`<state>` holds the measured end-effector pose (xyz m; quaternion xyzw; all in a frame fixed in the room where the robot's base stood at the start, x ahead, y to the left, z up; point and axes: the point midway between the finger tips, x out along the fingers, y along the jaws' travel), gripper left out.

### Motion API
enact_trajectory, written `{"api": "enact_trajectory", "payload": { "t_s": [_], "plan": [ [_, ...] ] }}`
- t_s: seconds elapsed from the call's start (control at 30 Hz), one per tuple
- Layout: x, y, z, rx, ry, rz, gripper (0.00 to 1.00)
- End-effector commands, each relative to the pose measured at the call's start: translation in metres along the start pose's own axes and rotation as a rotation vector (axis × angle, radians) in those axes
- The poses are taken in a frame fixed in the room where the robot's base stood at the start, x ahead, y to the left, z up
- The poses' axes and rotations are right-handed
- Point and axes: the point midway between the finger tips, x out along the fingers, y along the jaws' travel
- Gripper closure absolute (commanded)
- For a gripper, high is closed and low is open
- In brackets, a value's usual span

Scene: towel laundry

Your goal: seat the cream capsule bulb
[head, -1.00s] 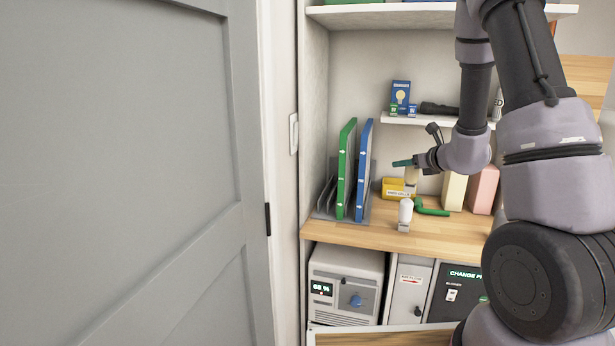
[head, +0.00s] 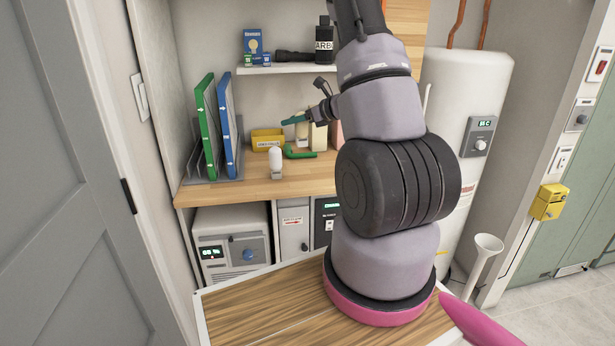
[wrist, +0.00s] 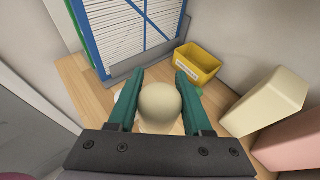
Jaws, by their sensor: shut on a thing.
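My gripper (head: 295,119) is over the wooden counter, its green fingers shut on a cream rounded bulb. In the wrist view my gripper (wrist: 159,80) has one finger on each side of the cream capsule bulb (wrist: 159,103). In the head view the cream bulb (head: 302,134) shows below the fingers, in front of a cream box. Its lower end is hidden in the wrist view. A white bulb (head: 275,157) stands upright in a small pale base on the counter, left of and below my gripper. I see no clear empty socket.
Green and blue binders (head: 227,125) stand in a grey rack at left. A yellow bin (head: 268,140), a green bent piece (head: 299,153), and cream (wrist: 270,102) and pink (wrist: 292,135) boxes are nearby. A shelf (head: 285,69) overhangs the counter (head: 245,191).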

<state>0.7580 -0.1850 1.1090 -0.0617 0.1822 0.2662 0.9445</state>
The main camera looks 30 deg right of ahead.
Motion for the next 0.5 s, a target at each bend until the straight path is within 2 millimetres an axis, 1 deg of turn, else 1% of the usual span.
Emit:
{"api": "enact_trajectory", "payload": {
  "t_s": [0.03,0.17,0.5],
  "plan": [
    [-0.006,-0.005,-0.006,0.0,0.003,0.014,1.0],
    [-0.016,-0.007,-0.014,0.0,0.005,0.047,1.0],
    [-0.017,-0.007,-0.016,-0.001,0.006,0.056,1.0]
  ]
}}
